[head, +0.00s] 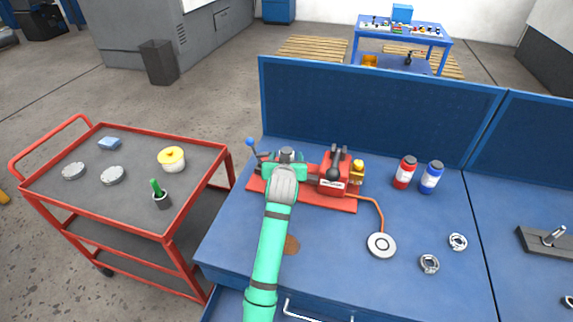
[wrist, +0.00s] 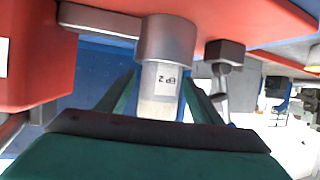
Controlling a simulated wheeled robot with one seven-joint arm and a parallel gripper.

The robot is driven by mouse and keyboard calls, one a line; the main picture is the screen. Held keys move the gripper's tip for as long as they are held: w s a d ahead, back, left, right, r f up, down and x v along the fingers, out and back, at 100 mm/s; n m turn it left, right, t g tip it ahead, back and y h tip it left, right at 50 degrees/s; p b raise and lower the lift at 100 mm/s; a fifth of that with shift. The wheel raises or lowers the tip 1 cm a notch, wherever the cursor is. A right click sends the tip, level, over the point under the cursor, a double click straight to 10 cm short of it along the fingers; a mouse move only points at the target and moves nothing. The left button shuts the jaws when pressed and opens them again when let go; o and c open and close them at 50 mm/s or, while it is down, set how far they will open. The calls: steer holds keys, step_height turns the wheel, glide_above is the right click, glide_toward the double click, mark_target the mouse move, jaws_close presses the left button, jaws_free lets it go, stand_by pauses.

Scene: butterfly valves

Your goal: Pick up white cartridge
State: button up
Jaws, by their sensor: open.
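The white cartridge (wrist: 160,95), with dark print on its label, shows in the wrist view. Its upper end in the picture meets a grey cylindrical holder (wrist: 166,40). My gripper (wrist: 161,108) is open, with one dark green finger on each side of the cartridge. I cannot tell whether the fingers touch it. In the head view my gripper (head: 284,170) is at the left part of the red bench fixture (head: 308,199). The cartridge cannot be made out there behind my arm.
A red machine block (head: 333,178) stands right of my gripper. A blue-knobbed lever (head: 250,143) is on its left. A red bottle (head: 404,173) and a blue bottle (head: 431,177) stand farther right. The red cart (head: 132,190) is left of the blue bench (head: 330,260).

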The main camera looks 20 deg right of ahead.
steer(key=shift+x, duration=0.85)
steer(key=shift+s, duration=0.1)
steer(key=c, duration=1.3)
